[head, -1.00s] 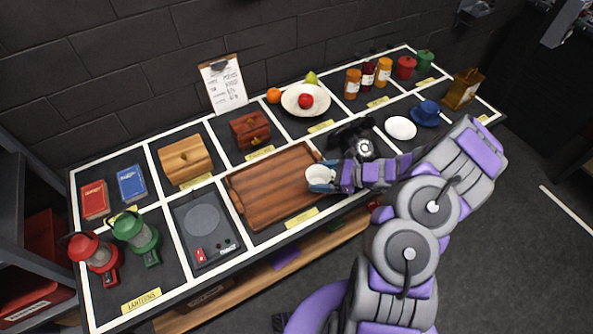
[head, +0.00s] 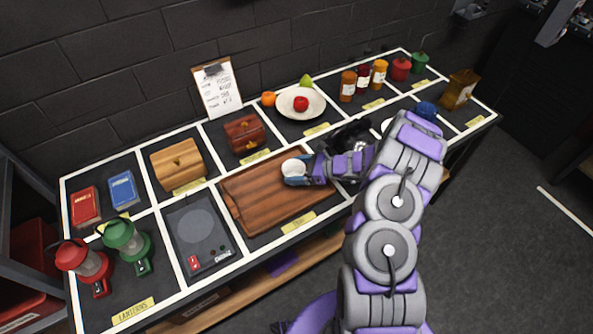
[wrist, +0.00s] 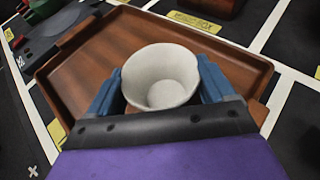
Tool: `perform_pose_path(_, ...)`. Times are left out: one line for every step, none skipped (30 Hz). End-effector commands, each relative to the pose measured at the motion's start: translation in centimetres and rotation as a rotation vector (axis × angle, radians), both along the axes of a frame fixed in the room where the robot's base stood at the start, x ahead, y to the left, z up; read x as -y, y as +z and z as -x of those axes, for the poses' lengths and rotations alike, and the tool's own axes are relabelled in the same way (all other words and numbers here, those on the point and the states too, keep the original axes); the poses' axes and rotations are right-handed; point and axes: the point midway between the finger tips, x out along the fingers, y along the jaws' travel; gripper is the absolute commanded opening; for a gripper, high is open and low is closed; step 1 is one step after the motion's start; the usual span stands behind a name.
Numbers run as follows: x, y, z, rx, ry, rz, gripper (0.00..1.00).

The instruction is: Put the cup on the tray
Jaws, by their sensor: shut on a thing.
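The white cup (head: 292,168) is upright between the fingers of my gripper (head: 296,175), over the right part of the wooden tray (head: 252,199). In the wrist view the cup (wrist: 160,78) shows its empty inside, with a blue finger of my gripper (wrist: 161,92) pressed on each side. The brown tray (wrist: 85,78) spreads out beneath and beyond it. The cup's base is hidden, so I cannot tell whether it touches the tray.
A dark scale (head: 200,236) is left of the tray, with green (head: 127,240) and red (head: 84,262) lanterns beyond. Wooden boxes (head: 177,165) and a fruit plate (head: 300,103) stand behind. A black telephone (head: 350,137) is right, near my arm. The tray's left part is bare.

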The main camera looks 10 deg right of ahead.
Motion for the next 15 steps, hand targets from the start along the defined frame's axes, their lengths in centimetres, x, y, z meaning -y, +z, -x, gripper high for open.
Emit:
perform_pose_path(0.13, 0.04, 0.00, 0.000, -0.001, 0.001, 0.48)
perform_pose_path(0.15, 0.05, 0.00, 0.000, -0.001, 0.001, 0.48)
perform_pose_path(0.15, 0.06, -0.01, 0.000, -0.001, 0.001, 0.48)
perform_pose_path(0.13, 0.08, -0.02, 0.000, -0.002, 0.001, 0.48)
perform_pose_path(0.10, 0.06, -0.01, 0.000, -0.001, 0.001, 0.48)
perform_pose_path(0.07, -0.02, -0.02, -0.001, -0.001, 0.002, 0.48)
perform_pose_path(0.06, -0.07, -0.01, -0.001, -0.001, 0.002, 0.83)
perform_pose_path(0.07, -0.03, -0.01, -0.001, -0.001, 0.002, 0.86)
perform_pose_path(0.06, -0.03, -0.02, 0.000, -0.001, 0.002, 0.90)
perform_pose_path(0.01, -0.02, -0.01, 0.000, -0.001, 0.002, 0.93)
perform_pose_path(-0.02, -0.01, -0.01, 0.000, -0.001, 0.003, 0.96)
perform_pose_path(-0.08, -0.01, -0.01, 0.000, -0.001, 0.003, 1.00)
perform_pose_path(-0.09, 0.00, 0.00, 0.000, -0.001, 0.003, 1.00)
perform_pose_path(-0.11, 0.00, -0.01, 0.000, -0.001, 0.003, 1.00)
perform_pose_path(-0.11, -0.01, -0.01, 0.000, -0.001, 0.003, 1.00)
